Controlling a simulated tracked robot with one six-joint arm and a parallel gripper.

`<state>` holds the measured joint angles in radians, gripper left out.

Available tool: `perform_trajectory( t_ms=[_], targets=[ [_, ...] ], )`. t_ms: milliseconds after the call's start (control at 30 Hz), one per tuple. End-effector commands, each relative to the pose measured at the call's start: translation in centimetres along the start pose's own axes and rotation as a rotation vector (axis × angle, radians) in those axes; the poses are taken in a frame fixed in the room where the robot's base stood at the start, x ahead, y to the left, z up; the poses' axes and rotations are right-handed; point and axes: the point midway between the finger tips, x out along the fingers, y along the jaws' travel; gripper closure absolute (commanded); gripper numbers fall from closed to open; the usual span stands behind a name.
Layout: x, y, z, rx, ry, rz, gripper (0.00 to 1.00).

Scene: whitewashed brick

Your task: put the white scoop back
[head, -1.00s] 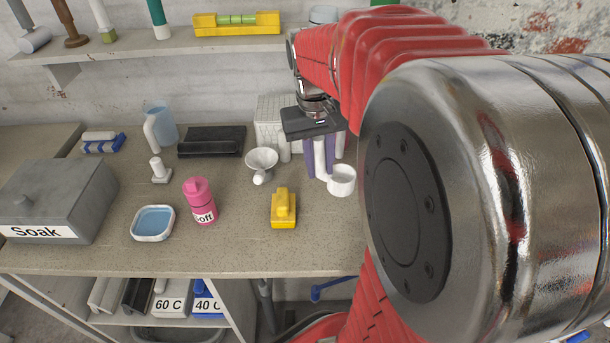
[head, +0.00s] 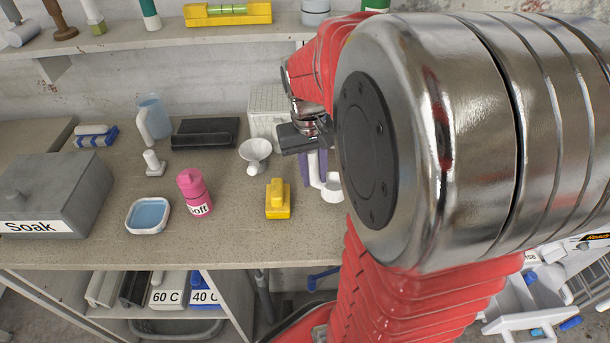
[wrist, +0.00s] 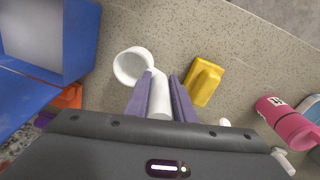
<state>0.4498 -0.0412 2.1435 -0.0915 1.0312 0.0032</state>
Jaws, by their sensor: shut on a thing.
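The white scoop (head: 333,190) shows beside my arm in the head view, partly hidden by it. In the wrist view its round cup (wrist: 126,66) lies left of the fingertips and its handle (wrist: 160,100) runs between the two purple fingers. My gripper (head: 316,170) is shut on this handle; its fingers also show in the wrist view (wrist: 163,80). The gripper points down over the right part of the bench. I cannot tell whether the scoop touches the bench.
A yellow block-like item (head: 278,200) and a white funnel (head: 255,152) stand left of the gripper. A white ribbed box (head: 265,108) stands behind. A pink bottle (head: 194,192) and small tray (head: 148,216) are farther left. A blue bin (wrist: 78,45) is at the wrist view's upper left.

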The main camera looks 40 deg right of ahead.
Motion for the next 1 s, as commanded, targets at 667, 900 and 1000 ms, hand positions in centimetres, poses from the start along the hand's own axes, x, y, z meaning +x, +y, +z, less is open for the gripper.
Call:
perform_trajectory(
  t_ms=[667,900,1000],
  targets=[
    [3.7,-0.2,0.1,0.001,0.000,0.000,1.00],
    [4.0,-0.2,0.1,0.002,-0.001,0.000,1.00],
    [3.9,-0.2,0.1,0.002,-0.001,0.000,0.71]
  ],
)
